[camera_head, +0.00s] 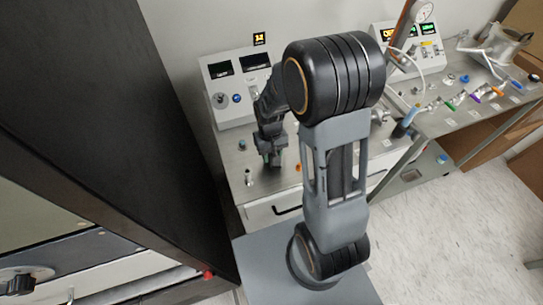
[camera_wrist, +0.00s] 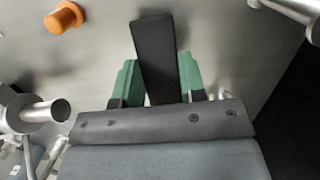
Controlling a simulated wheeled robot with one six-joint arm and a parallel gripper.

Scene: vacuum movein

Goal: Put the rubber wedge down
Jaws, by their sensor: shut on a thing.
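The rubber wedge (camera_wrist: 153,45) is a long black block in the wrist view. My gripper (camera_wrist: 157,80) is shut on it, with a green finger pad on each side. The wedge's far end points away from the gripper, over the grey metal bench top (camera_wrist: 225,50). I cannot tell whether the wedge touches the bench. In the head view my gripper (camera_head: 272,157) points down close over the bench top, and the wedge cannot be made out there.
An orange knob (camera_wrist: 64,18) stands left of the wedge. Metal tube fittings (camera_wrist: 45,112) lie at the left, and another metal part (camera_wrist: 295,10) is at the upper right. A control box (camera_head: 230,90) stands behind my gripper. A dark cabinet (camera_head: 130,110) rises at the left.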

